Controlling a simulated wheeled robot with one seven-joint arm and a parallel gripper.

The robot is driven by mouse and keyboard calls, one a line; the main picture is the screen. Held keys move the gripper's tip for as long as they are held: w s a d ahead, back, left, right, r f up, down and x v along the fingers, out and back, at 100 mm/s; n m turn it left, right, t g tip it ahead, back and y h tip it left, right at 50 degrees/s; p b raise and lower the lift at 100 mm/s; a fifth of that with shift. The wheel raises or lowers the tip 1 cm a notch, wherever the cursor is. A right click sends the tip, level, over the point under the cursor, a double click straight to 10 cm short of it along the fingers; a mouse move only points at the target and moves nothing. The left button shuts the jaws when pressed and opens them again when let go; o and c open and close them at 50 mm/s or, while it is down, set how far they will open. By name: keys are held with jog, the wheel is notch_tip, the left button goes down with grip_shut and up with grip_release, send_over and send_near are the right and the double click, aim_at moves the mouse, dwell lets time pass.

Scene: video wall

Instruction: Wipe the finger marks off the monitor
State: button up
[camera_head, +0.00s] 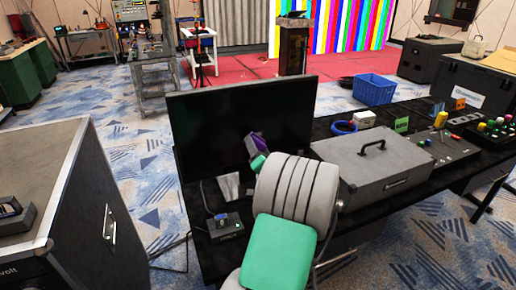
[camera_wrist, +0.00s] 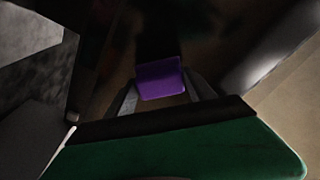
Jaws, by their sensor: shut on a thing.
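The monitor (camera_head: 215,125) is a wide dark screen standing upright at the left of the black table. I cannot make out finger marks on it. My gripper (camera_wrist: 162,93) is shut on a purple block-like thing (camera_wrist: 160,72), perhaps a wiping pad. In the head view the purple thing (camera_head: 257,140) shows in front of the monitor's lower right part. I cannot tell whether it touches the screen. My arm hides the monitor's lower right corner. In the wrist view the surface beyond the purple thing is dark, and the gripper's fingers show on both sides of it.
A small control box (camera_head: 225,227) with a cable stands in front of the monitor. A large grey case (camera_head: 375,165) with a handle lies to the right, near a blue ring (camera_head: 344,127). A big flight case (camera_head: 60,185) stands at the left. A blue crate (camera_head: 374,89) is behind the table.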

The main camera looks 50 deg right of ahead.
aim_at(265, 146)
jog(key=shift+x, duration=0.95)
jog(key=shift+f, duration=0.15)
jog(key=shift+s+d, duration=0.2)
jog(key=shift+s+d+b, duration=0.45)
jog(key=shift+d+b, duration=0.1)
jog(key=shift+d, duration=0.15)
jog(key=shift+s+d+b, duration=0.5)
jog(key=shift+d+b, duration=0.05)
jog(key=shift+d, duration=0.15)
jog(key=shift+w, duration=0.1)
jog(key=shift+w+a, duration=0.4)
jog(key=shift+a, duration=0.15)
jog(key=shift+w+a, duration=0.4)
jog(key=shift+a, duration=0.15)
jog(key=shift+w+a, duration=0.35)
jog(key=shift+a, duration=0.25)
